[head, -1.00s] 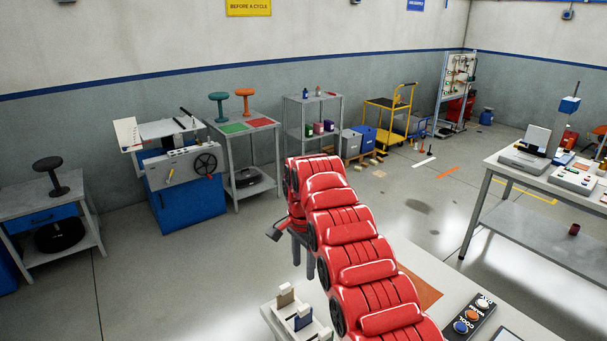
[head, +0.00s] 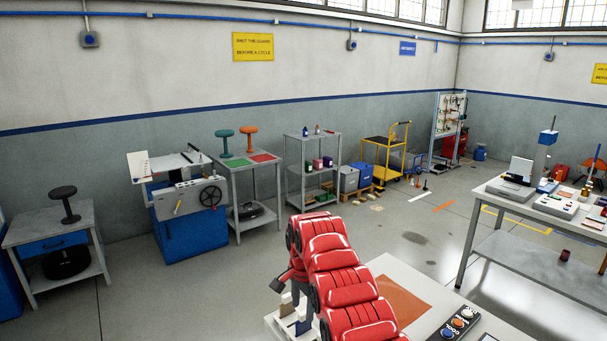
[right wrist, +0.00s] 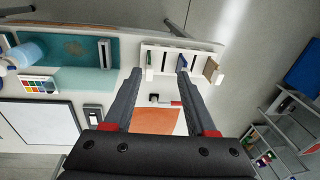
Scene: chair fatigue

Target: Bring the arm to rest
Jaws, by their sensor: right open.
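My right arm, in red padded covers, reaches out from the bottom of the head view. Its dark right gripper (head: 299,303) is partly hidden by the arm and appears in front of a small white slotted rack (head: 282,325) on a pale bench (head: 385,268). In the right wrist view the two fingers of the right gripper (right wrist: 158,78) are well apart with nothing between their tips. The white rack (right wrist: 152,70) lies beyond the tips, with a blue piece (right wrist: 181,61) and a brown piece (right wrist: 211,68) in it. My left gripper is not in view.
An orange mat (head: 403,300) and a button panel (head: 458,325) are on the bench. The right wrist view also shows a teal mat (right wrist: 75,50) and a colour chart (right wrist: 39,85). Side tables, a shelf (head: 312,137) and a yellow trolley (head: 383,155) stand away across open floor.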

